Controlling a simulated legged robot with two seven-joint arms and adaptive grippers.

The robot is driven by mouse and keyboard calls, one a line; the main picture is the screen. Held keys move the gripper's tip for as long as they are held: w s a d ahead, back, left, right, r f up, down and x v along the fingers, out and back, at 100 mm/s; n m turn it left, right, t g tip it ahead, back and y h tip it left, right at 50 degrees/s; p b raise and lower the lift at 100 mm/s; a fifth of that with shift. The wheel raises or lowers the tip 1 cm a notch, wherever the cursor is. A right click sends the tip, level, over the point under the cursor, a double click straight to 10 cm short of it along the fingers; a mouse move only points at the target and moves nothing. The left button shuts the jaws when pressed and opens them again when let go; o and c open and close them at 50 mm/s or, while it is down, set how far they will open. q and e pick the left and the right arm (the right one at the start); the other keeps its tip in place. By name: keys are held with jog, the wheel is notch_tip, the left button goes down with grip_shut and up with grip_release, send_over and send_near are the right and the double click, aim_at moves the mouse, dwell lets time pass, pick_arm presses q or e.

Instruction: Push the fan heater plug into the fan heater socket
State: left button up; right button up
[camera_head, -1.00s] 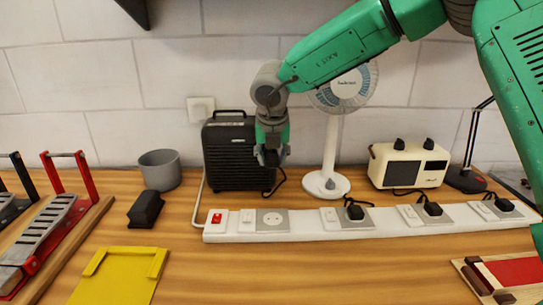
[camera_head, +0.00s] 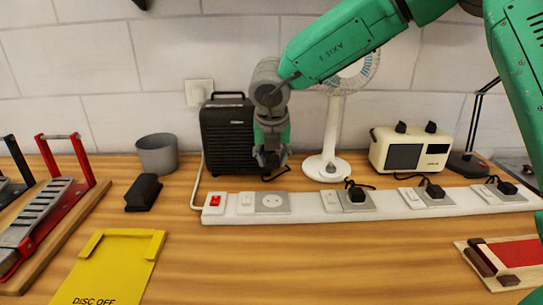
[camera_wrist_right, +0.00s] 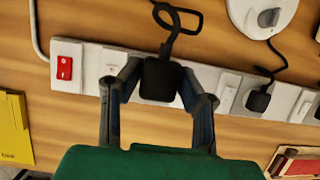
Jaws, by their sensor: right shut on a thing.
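The black fan heater (camera_head: 228,140) stands against the wall behind the white power strip. The empty fan heater socket (camera_head: 271,202) is a grey plate with a round outlet near the strip's left end. My right gripper (camera_head: 270,160) is above and behind that socket in the head view. In the right wrist view it is shut on the black fan heater plug (camera_wrist_right: 160,80), with a finger on each side and the cord running up. The plug hides the socket there. In the head view the plug is mostly hidden by the fingers. My left gripper is out of view.
The power strip (camera_head: 328,216) has a red switch (camera_head: 214,201) at its left end. Plugs for other devices fill sockets to the right. A white fan (camera_head: 327,167) and cream radio (camera_head: 411,151) stand behind. The wood in front is clear beside the yellow plate (camera_head: 112,268).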

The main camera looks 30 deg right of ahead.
aim_at(273, 199)
jog(key=shift+s+a+f+b, duration=0.4)
jog(key=shift+s+f+b, duration=0.15)
jog(key=shift+s+f, duration=0.15)
jog(key=shift+s+a+f+b, duration=0.35)
jog(key=shift+s+f+b, duration=0.2)
jog(key=shift+f, duration=0.2)
jog(key=shift+w+f, duration=0.1)
jog(key=shift+f, duration=0.15)
jog(key=shift+f, duration=0.15)
jog(key=shift+f+b, duration=0.85)
jog(key=shift+f, duration=0.65)
jog(key=shift+f, duration=0.15)
jog(key=shift+p, duration=0.3)
dwell(0.5)
jog(key=shift+f+b, duration=0.3)
jog(key=shift+f, duration=0.35)
dwell(0.8)
jog(key=o, duration=1.2)
